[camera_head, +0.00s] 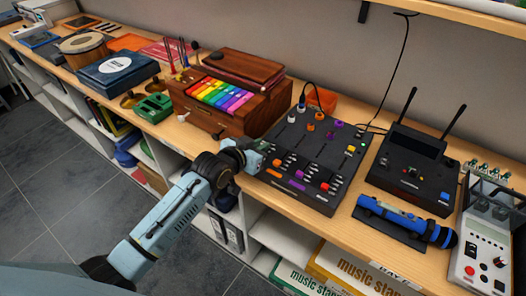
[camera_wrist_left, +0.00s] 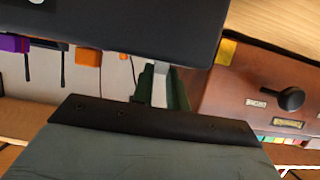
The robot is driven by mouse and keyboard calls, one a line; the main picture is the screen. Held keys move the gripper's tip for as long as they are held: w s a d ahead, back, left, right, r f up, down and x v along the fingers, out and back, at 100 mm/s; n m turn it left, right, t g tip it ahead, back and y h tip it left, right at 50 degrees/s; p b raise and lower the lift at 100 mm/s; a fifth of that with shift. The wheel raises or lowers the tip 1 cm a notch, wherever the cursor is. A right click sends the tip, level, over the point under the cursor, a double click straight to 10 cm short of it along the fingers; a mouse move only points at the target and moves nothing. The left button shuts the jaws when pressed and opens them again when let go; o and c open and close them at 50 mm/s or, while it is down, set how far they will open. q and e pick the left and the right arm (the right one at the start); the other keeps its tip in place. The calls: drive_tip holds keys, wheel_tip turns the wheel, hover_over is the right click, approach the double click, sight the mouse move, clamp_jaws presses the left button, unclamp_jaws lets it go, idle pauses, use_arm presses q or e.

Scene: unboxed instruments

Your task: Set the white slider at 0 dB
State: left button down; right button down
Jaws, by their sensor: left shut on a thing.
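The black mixer (camera_head: 318,150) stands on the wooden counter, with coloured knobs and sliders on its sloped top. My left gripper (camera_head: 262,147) is at the mixer's left side, low near its front edge. In the left wrist view, its green fingers (camera_wrist_left: 160,82) are shut on a narrow white piece (camera_wrist_left: 159,88), which appears to be the white slider. The mixer's dark body (camera_wrist_left: 130,22) fills the top of that view. The gripper hides the slider in the head view, and its scale marks are too small to read. My right gripper is not in view.
A brown wooden case (camera_head: 232,98) with rainbow keys stands close left of the gripper. Orange (camera_wrist_left: 88,56) and purple (camera_wrist_left: 14,43) controls sit nearby on the mixer. A black device with antennas (camera_head: 412,165) and a blue microphone (camera_head: 405,222) lie to the right.

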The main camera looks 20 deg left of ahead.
use_arm(q)
drive_tip(key=shift+w+d, duration=0.15)
drive_tip(key=shift+w, duration=0.25)
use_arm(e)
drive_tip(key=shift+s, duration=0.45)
use_arm(q)
drive_tip(key=c, duration=1.4)
unclamp_jaws()
drive_tip(key=shift+o, duration=0.2)
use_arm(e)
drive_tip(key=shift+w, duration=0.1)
use_arm(q)
drive_tip(key=p+v, duration=0.1)
drive_tip(key=v, duration=1.2)
drive_tip(key=shift+s, duration=0.25)
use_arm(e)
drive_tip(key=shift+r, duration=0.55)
use_arm(q)
drive_tip(key=shift+f, duration=0.15)
